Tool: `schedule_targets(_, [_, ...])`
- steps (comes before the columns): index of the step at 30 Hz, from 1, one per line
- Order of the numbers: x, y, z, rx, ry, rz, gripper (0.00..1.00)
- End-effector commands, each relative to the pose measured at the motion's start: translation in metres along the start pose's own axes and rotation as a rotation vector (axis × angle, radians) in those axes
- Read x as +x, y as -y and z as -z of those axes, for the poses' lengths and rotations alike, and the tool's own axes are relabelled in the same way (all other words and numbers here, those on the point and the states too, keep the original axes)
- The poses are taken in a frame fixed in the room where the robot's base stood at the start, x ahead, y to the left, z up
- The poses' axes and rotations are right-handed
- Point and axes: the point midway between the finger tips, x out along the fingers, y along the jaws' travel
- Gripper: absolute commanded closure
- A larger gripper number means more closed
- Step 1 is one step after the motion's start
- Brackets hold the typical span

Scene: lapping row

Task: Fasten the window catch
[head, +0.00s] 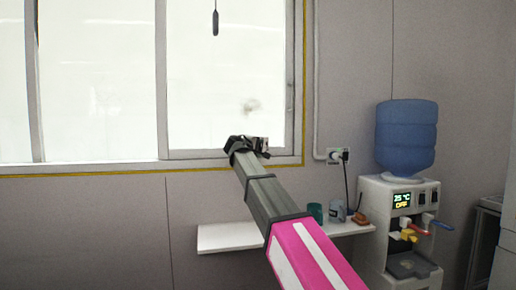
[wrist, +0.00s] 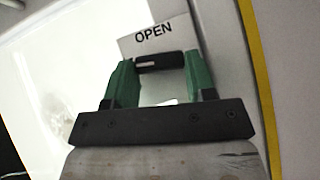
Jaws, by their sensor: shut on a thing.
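The window (head: 225,85) has bright panes in a pale frame. In the head view my gripper (head: 262,146) is at the lower right corner of the right pane, where it hides the catch. In the wrist view my gripper (wrist: 160,66) has its green fingers shut on the dark bar of the window catch (wrist: 159,61), one finger at each end. A plate (wrist: 146,38) marked "OPEN" shows just beyond the bar. The catch's base is not clearly seen.
A white shelf (head: 228,236) under the window holds a green cup (head: 315,212) and small items. A water dispenser (head: 398,225) with a blue bottle (head: 405,138) stands at right. A socket (head: 337,156) with a plug is on the wall. A dark pull (head: 215,22) hangs before the window.

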Motion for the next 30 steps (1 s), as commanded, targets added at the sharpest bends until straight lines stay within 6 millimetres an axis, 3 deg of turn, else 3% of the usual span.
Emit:
schedule_targets(10, [0.0001, 0.0034, -0.0004, -0.108, 0.000, -0.107, 0.73])
schedule_targets(27, [0.0002, 0.0035, -0.0004, -0.130, 0.000, -0.129, 0.73])
schedule_targets(28, [0.0002, 0.0035, -0.0004, -0.130, 0.000, -0.129, 0.46])
schedule_targets(30, [0.0002, 0.0035, -0.0004, -0.130, 0.000, -0.129, 0.23])
